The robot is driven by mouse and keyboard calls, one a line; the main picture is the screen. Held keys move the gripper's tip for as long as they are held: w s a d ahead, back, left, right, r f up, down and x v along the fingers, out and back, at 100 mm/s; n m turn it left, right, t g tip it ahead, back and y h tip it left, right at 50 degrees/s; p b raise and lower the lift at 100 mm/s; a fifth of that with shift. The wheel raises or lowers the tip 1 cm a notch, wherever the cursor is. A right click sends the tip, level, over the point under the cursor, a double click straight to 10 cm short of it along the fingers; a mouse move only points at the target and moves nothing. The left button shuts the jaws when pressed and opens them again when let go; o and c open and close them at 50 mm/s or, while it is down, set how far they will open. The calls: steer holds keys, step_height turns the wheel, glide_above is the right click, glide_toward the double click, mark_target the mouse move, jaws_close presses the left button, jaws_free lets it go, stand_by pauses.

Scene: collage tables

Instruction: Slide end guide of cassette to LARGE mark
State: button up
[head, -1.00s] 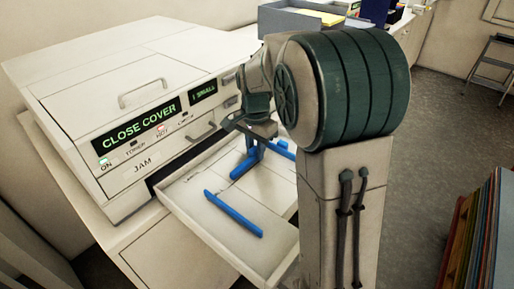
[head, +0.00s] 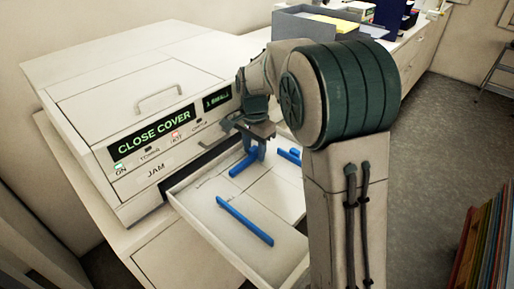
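The cassette (head: 196,207) is a shallow white tray pulled out from the front of a white machine. A long blue guide bar (head: 244,221) lies across its near part. A shorter blue guide (head: 244,165) with an upright tab lies further back, and another blue piece (head: 289,154) shows to its right, partly hidden by my arm. My gripper (head: 258,138) points down over the tab of the shorter guide, at or just above its top. Its fingers are small and partly hidden, so I cannot tell if they grip the tab. The LARGE mark is not readable.
The machine (head: 95,84) has green displays reading "CLOSE COVER" and "SMALL", and a handle on its lid. A grey box (head: 300,24) stands on the counter behind my arm. Colourful folders (head: 485,235) stand at the lower right. Open floor lies to the right.

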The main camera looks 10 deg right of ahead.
steer(key=shift+r, duration=0.1)
step_height(320, 180, up, 14)
steer(key=b, duration=0.1)
stand_by(0.4)
steer(key=shift+f, duration=0.2)
